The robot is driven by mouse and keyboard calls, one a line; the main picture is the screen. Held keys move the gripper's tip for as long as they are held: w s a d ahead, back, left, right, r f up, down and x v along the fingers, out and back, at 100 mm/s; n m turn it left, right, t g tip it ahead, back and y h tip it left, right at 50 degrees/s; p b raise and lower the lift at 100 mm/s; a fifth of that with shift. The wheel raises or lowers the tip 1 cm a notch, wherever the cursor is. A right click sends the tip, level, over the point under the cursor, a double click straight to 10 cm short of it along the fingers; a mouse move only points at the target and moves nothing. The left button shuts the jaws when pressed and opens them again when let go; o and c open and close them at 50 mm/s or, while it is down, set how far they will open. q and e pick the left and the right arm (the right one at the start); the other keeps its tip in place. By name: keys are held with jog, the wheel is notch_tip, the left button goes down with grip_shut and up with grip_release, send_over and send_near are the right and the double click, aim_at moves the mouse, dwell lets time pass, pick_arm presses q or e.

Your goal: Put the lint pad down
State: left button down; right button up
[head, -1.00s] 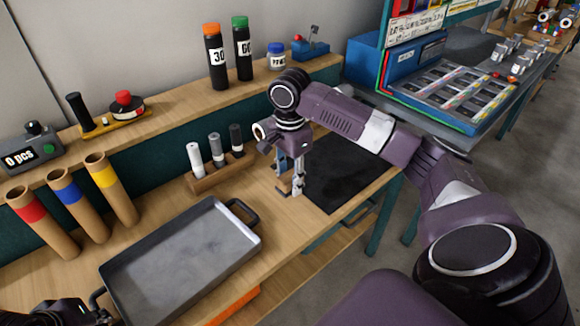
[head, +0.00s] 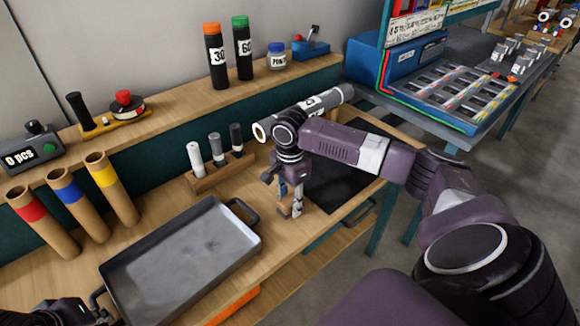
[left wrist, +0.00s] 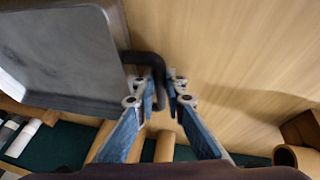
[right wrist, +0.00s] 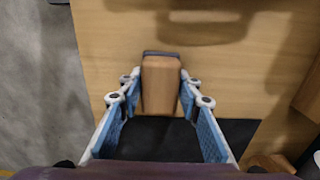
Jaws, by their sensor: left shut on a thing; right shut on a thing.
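The lint pad (right wrist: 160,85) is a wooden block with a dark face at its far end, seen between the fingers in the right wrist view. My right gripper (head: 296,212) is shut on it, low over the bench by the dark mat (head: 345,180). In the head view the pad (head: 284,209) is partly hidden by the fingers; I cannot tell if it touches the bench. My left gripper (left wrist: 162,85) is shut on the black handle (left wrist: 150,62) of the grey metal tray (head: 180,262), at the tray's near left end.
A wooden rack (head: 220,172) with three small rolls stands behind the tray. Cardboard tubes (head: 65,200) with coloured bands stand at left. Bottles (head: 218,58) stand on the rear shelf (head: 180,105). Bare wood lies between tray and mat.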

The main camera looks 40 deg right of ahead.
aim_at(290, 200)
jog(key=o, duration=1.2)
notch_tip(290, 200, up, 12)
jog(key=shift+r, duration=0.1)
jog(key=shift+o, duration=0.6)
jog(key=shift+w+d+r, duration=0.15)
jog(key=shift+d+r, duration=0.1)
jog(key=shift+d, duration=0.25)
notch_tip(290, 200, down, 12)
